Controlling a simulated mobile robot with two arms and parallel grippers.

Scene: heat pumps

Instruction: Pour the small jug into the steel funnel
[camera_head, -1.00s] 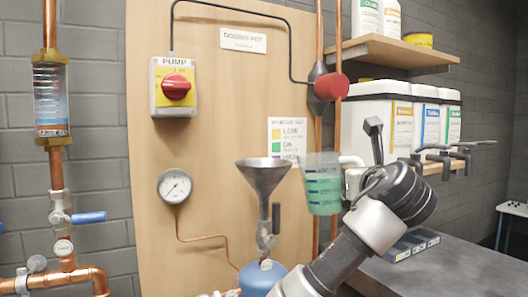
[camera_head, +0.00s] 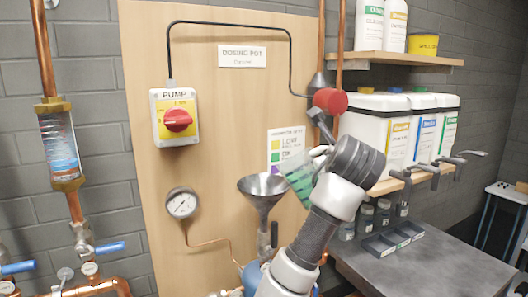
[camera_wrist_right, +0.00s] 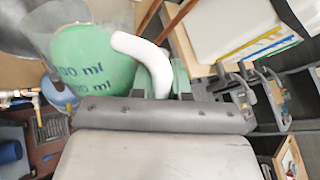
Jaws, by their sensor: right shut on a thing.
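The small jug (camera_head: 299,181) is translucent with green contents and dark markings. It is tilted to the left, its mouth side close to the right rim of the steel funnel (camera_head: 263,188). In the right wrist view the jug (camera_wrist_right: 82,62) shows large "ml" markings and a white handle. My right gripper (camera_head: 320,156) is shut on the jug, at its handle side; the fingers are partly hidden by the wrist. I cannot tell whether liquid is flowing. The funnel stands upright above a blue vessel (camera_head: 252,276). My left gripper is not in view.
A pressure gauge (camera_head: 182,203) and a red-knobbed pump switch (camera_head: 176,119) are on the wooden board. White tanks (camera_head: 375,122) with taps sit on a shelf at right. A grey worktop (camera_head: 415,265) below holds small jars and a tray (camera_head: 392,238).

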